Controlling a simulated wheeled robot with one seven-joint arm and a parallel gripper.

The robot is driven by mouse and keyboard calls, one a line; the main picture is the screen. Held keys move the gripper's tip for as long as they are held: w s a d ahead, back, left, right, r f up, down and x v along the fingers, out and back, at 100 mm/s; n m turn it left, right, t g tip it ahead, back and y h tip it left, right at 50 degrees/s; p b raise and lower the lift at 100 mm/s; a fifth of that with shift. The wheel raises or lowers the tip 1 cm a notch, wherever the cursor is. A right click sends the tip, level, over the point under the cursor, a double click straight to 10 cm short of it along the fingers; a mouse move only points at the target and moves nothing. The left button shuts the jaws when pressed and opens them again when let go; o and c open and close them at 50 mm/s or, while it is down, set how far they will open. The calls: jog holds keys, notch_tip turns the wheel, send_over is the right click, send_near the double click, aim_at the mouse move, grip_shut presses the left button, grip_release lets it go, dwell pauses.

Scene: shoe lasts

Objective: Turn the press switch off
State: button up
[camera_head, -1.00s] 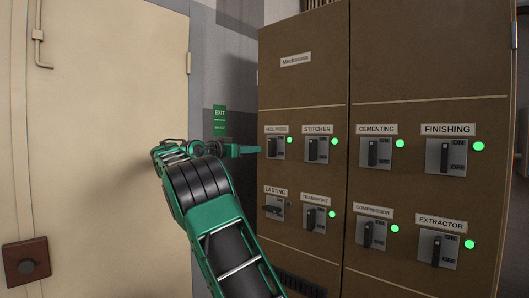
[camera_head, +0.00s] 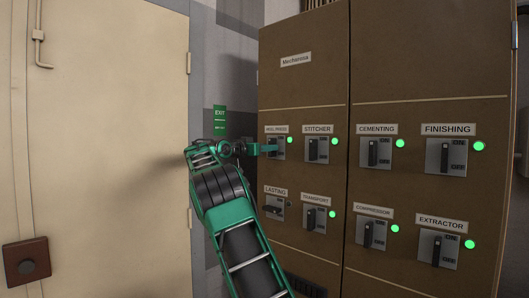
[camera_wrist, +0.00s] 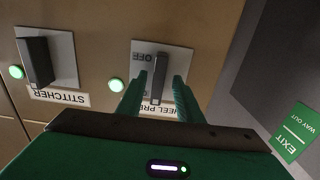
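The press switch is the top-left one on the brown cabinet, labelled HEEL PRESS, a grey plate (camera_head: 278,155) with a dark handle (camera_wrist: 159,76). In the upside-down wrist view the handle stands in line with the plate's height. The green lamp beside it (camera_wrist: 116,85) is lit, and it shows lit in the head view too (camera_head: 290,140). My green gripper (camera_wrist: 158,92) is open, with one finger on each side of the handle and visible gaps between. In the head view my gripper (camera_head: 270,148) is at the switch and partly covers it.
The STITCHER switch (camera_wrist: 37,60) is beside it. CEMENTING (camera_head: 372,152), FINISHING (camera_head: 444,155), TRANSPORT, COMPRESSOR and EXTRACTOR (camera_head: 436,248) have upright handles and lit lamps. The LASTING switch (camera_head: 273,209) below has a sideways handle and a dark lamp. An EXIT sign (camera_wrist: 292,132) hangs on the wall.

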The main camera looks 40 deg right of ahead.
grip_shut()
jog(key=shift+w+a+r+m, duration=0.1)
jog(key=shift+m, duration=8.8)
grip_release()
